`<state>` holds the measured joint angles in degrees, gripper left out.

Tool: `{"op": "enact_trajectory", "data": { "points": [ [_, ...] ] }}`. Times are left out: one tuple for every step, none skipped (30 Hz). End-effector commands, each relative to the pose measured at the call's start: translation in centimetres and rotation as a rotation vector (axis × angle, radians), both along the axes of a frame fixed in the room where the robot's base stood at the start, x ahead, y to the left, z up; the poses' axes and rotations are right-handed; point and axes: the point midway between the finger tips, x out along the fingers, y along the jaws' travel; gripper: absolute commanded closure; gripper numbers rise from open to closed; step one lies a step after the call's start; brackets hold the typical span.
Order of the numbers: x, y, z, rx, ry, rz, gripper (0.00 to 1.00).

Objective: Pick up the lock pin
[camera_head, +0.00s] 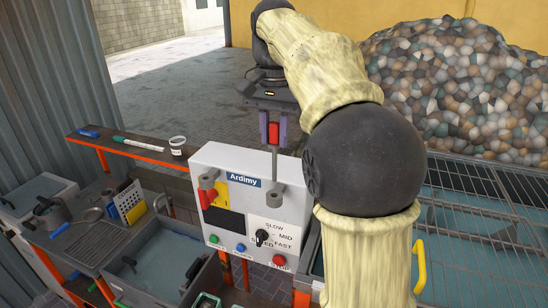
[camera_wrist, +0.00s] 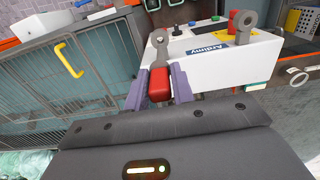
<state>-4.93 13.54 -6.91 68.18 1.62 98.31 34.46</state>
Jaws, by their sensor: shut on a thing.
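The lock pin has a red grip (camera_head: 273,133) and a thin grey rod that points down. My gripper (camera_head: 273,122) is shut on the red grip, above the white control box (camera_head: 265,217) marked "Ardimy". In the wrist view, the red grip (camera_wrist: 160,84) sits between the two purple-grey fingers of my gripper (camera_wrist: 160,88). The rod's lower end meets the right grey bracket (camera_head: 276,196) on top of the box in the head view. I cannot tell whether its tip is inside that bracket.
A second grey bracket (camera_head: 208,181) stands at the box's left, near a red part. Sinks lie at the lower left. A wire-mesh cage with a yellow handle (camera_head: 419,265) is at the right.

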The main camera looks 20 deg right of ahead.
Motion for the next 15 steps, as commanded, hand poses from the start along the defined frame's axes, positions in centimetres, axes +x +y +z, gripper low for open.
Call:
{"op": "enact_trajectory", "data": {
  "points": [
    [0.2,0.0,1.1,0.0,-0.004,0.0,0.99],
    [0.2,0.0,1.6,0.0,-0.004,0.0,0.99],
    [0.1,0.0,2.2,0.0,-0.002,0.0,0.99],
    [0.1,0.0,2.7,0.0,-0.002,0.0,0.99],
    [0.1,0.0,3.2,0.0,-0.002,0.0,0.99],
    [0.1,0.0,3.7,0.0,-0.001,0.0,0.99],
    [0.1,0.0,4.0,0.0,-0.001,0.0,0.99],
    [0.1,0.0,4.3,0.0,-0.001,0.0,0.99],
    [0.1,0.0,4.6,0.0,0.0,0.0,0.99],
    [0.1,0.0,4.8,0.001,0.001,0.0,0.99],
    [0.1,0.0,4.9,0.0,0.0,0.0,0.99],
    [0.1,0.0,5.1,0.0,0.0,0.001,0.99],
    [0.1,0.0,5.2,0.001,0.001,0.001,0.99],
    [0.0,0.0,5.2,0.001,0.001,0.001,0.99],
    [0.0,0.0,5.3,0.0,0.001,0.001,0.99]
  ]
}}
